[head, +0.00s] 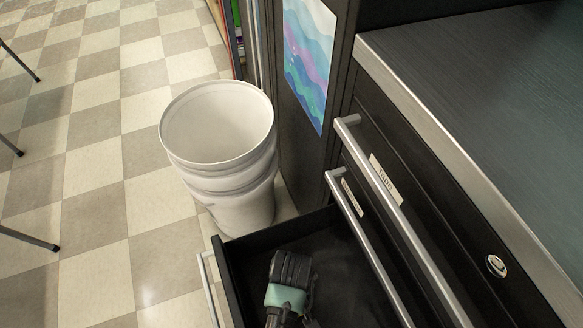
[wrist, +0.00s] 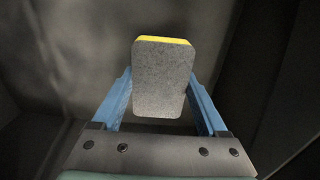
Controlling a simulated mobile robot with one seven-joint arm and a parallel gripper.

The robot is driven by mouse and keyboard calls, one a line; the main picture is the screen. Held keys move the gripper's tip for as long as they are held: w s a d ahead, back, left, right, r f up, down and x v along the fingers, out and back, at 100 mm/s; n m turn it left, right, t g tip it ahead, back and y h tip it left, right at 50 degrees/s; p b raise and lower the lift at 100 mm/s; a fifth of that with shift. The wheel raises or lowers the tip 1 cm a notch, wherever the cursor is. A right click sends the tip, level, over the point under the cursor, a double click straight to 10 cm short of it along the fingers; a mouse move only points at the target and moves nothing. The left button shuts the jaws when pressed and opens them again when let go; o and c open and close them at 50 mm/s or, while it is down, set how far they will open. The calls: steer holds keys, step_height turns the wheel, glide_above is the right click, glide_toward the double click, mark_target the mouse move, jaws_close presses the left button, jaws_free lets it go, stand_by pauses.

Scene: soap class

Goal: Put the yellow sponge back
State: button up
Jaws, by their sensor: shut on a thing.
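The yellow sponge (wrist: 163,78) shows in the wrist view as a block with a grey speckled face and a yellow edge at the top. It sits between the two blue fingers of my gripper (wrist: 160,100), which are shut on it. In the head view my gripper (head: 290,285) is inside the open black drawer (head: 345,270). Its fingers and the sponge are hidden from the head view. I cannot tell whether the sponge touches the drawer floor.
A white bucket (head: 225,150) stands on the checkered floor beside the cabinet. Closed drawers with metal handles (head: 405,220) are above the open drawer, under the dark countertop (head: 490,90). Drawer walls are close around my gripper.

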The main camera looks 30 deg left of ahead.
steer(key=shift+f+b, duration=0.75)
steer(key=shift+f, duration=0.95)
steer(key=shift+f, duration=0.15)
steer(key=o, duration=1.2)
step_height(320, 180, up, 12)
steer(key=p, duration=0.5)
steer(key=shift+r+p, duration=0.2)
steer(key=shift+p, duration=0.1)
